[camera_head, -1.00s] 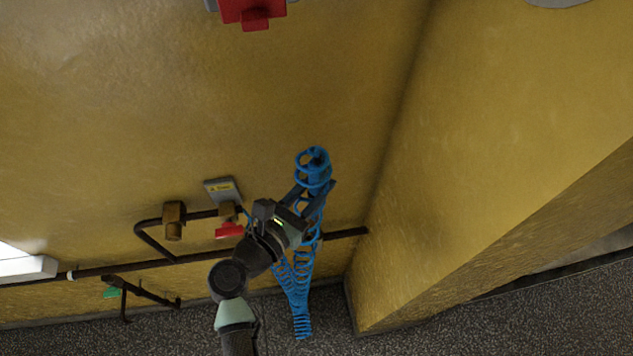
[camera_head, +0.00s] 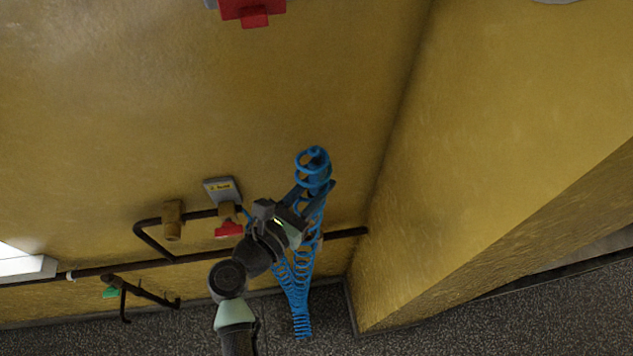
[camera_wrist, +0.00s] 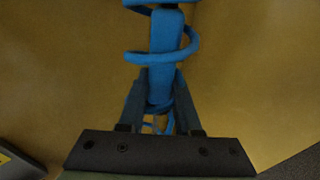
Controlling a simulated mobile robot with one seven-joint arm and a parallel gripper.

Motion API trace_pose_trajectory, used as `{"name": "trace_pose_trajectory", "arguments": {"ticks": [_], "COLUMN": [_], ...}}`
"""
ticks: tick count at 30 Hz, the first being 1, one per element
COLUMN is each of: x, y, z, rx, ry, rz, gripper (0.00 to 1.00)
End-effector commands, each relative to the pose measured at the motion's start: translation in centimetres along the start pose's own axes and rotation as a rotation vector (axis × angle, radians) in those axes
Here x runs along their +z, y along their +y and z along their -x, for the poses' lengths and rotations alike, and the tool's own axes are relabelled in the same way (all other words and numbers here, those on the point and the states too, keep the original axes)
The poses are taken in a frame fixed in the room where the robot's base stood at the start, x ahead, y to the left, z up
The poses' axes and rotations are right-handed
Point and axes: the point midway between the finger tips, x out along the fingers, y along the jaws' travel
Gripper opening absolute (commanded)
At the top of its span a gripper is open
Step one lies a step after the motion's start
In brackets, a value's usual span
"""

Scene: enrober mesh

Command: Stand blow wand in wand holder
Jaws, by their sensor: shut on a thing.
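The blow wand (camera_wrist: 164,60) is blue and stands between the two dark fingers of my gripper (camera_wrist: 160,88) in the wrist view. My gripper is shut on it. Coils of a blue spiral hose loop around the wand. In the head view my gripper (camera_head: 314,190) is close to the yellow wall, and blue coils (camera_head: 313,160) show above its fingers. The hose (camera_head: 298,285) hangs below in two strands that meet near the floor. The wand itself is mostly hidden by coils and fingers there. I cannot make out a wand holder in either view.
A dark pipe (camera_head: 110,270) runs along the yellow wall, with a red-handled valve (camera_head: 229,229) and a grey tagged plate (camera_head: 221,190) left of my gripper. A yellow side wall (camera_head: 480,180) stands to the right. A red fitting (camera_head: 252,10) is at the top.

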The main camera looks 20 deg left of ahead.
Motion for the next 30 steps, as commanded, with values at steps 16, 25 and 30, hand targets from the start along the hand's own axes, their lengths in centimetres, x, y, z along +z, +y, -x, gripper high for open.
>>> {"name": "trace_pose_trajectory", "arguments": {"ticks": [16, 25, 30], "x": [-2.9, -4.4, -5.2], "y": [0.0, 0.0, 0.0], "z": [-0.5, -0.7, -0.8], "rx": [0.0, 0.0, 0.0], "ry": [-0.001, -0.001, -0.001], "rz": [0.0, -0.001, -0.001], "gripper": [0.0, 0.0, 0.0]}}
